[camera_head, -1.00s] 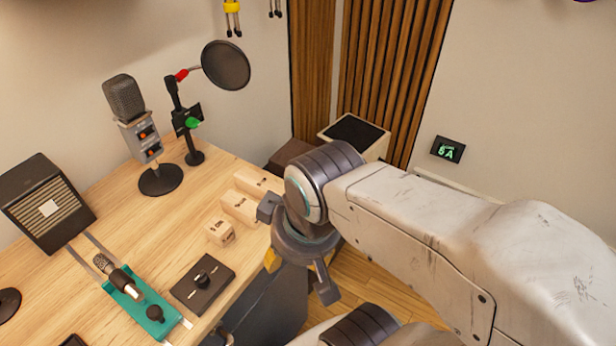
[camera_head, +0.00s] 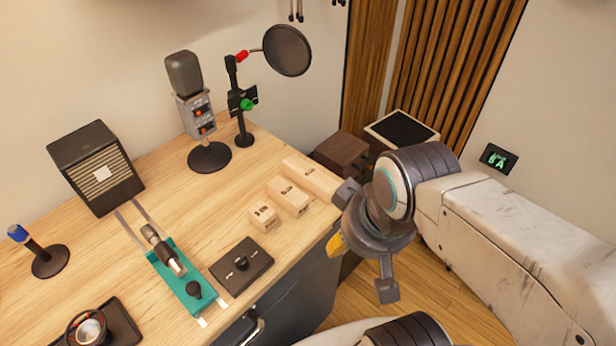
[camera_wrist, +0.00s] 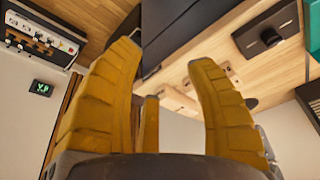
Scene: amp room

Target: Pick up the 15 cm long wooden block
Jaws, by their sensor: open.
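Three pale wooden blocks lie in a row near the desk's right edge. The longest block (camera_head: 311,176) is at the back of the row, the medium block (camera_head: 288,197) in the middle and the small block (camera_head: 264,219) in front. Their printed labels are too small to read surely. My gripper (camera_head: 362,262) is open and empty, beyond the desk's edge, to the right of the blocks and apart from them. In the wrist view the yellow fingers (camera_wrist: 163,75) are spread, with wooden blocks seen beyond the gap; a finger partly covers the farthest-left block (camera_wrist: 178,99).
A black knob box (camera_head: 242,264) and a teal stand with a microphone (camera_head: 178,275) lie left of the blocks. A tall microphone (camera_head: 187,100) and a pop filter (camera_head: 287,50) stand behind. A dark cabinet (camera_head: 285,305) is under the desk. Floor shows right of the desk.

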